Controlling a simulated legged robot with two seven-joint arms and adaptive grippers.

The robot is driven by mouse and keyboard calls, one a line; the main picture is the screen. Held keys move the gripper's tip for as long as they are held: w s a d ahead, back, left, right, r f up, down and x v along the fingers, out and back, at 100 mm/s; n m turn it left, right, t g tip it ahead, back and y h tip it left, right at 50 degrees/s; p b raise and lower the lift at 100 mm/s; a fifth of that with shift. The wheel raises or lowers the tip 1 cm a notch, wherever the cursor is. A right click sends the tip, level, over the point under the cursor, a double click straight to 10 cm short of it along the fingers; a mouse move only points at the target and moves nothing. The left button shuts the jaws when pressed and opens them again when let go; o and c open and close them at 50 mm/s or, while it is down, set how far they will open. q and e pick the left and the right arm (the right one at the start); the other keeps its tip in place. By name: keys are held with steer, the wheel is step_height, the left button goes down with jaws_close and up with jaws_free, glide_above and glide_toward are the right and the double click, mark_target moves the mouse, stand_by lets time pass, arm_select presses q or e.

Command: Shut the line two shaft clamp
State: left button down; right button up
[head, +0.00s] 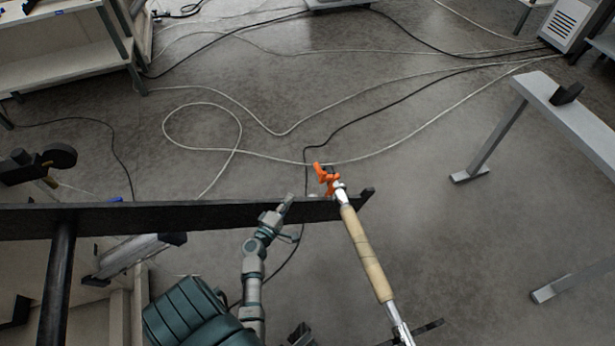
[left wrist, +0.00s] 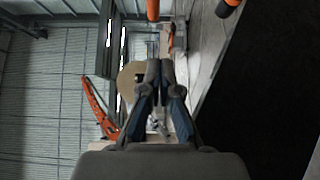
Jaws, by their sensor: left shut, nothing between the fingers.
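An orange clamp (head: 325,178) sits at the far end of a shaft, beside the right end of a black beam (head: 170,215). Its orange part sticks up and to the left; I cannot tell its latch state. The metal shaft (head: 400,328) carries a tan sleeve (head: 370,255). My left gripper (head: 285,205) is shut and empty, left of the clamp and apart from it, over the beam. In the left wrist view its fingers (left wrist: 160,70) are together. Orange parts (left wrist: 98,108) show there at left and top; I cannot tell which is the clamp. My right gripper is not seen.
A grey bench frame (head: 570,120) stands at right, a white shelf (head: 60,55) at upper left. Pale and black cables (head: 280,133) lie across the floor. A black fitting (head: 40,163) stands at left near the beam. The floor right of the shaft is mostly clear.

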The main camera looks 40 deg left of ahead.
arm_select(q)
steer(key=d+x, duration=0.1)
steer(key=x, duration=1.1)
steer(key=shift+w+r+n+y, duration=0.3)
steer(key=shift+w+r, duration=0.1)
steer(key=shift+w, duration=0.2)
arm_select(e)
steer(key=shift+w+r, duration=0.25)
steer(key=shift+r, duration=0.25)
arm_select(q)
steer(key=shift+d, duration=0.1)
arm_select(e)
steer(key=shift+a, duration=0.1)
